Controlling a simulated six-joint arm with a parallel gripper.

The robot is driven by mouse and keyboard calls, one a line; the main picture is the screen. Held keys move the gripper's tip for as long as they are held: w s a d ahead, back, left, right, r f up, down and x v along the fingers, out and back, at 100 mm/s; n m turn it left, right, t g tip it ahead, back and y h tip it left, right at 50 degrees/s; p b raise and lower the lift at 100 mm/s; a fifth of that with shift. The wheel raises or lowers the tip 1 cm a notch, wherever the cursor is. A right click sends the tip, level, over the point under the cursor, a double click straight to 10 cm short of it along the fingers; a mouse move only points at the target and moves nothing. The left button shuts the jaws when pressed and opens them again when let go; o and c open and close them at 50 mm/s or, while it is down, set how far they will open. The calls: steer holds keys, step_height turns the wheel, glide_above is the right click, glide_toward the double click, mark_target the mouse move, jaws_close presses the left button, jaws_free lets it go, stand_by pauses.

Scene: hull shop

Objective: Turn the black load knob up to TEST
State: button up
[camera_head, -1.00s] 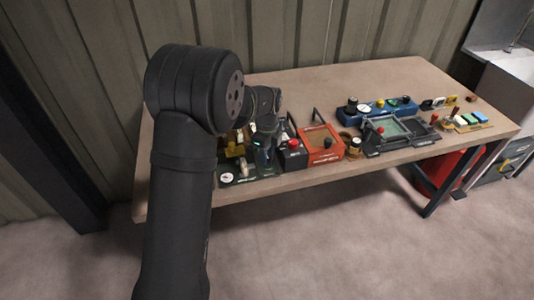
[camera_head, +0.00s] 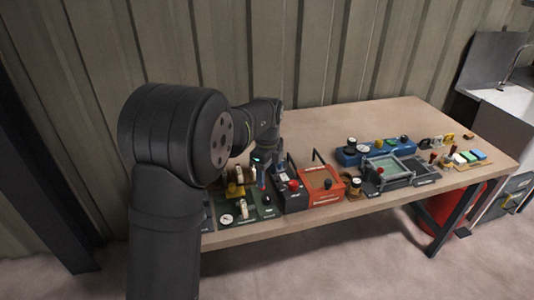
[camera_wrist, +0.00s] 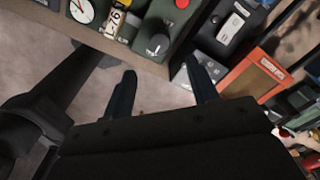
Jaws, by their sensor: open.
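A black knob (camera_wrist: 157,45) with a pale mark sits on a dark green panel (camera_wrist: 150,15) in the wrist view, near the panel's front edge. Its lettering is too small to read. In the wrist picture the knob lies just beyond the gap between the fingertips, and no contact shows. In the head view my gripper (camera_head: 262,174) is above the green panel.
Right of the green panel stand a dark box with a red button (camera_head: 293,185) and an orange box (camera_head: 322,184) with an upright handle. A blue unit (camera_head: 365,150) and a grey frame (camera_head: 390,170) are farther right. The table's rear area is clear.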

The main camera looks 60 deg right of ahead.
step_height(320, 180, up, 8)
glide_above(267, 197)
steer(key=shift+r, duration=0.1)
stand_by(0.6)
step_height(267, 197, down, 18)
steer(key=shift+r, duration=0.25)
stand_by(0.4)
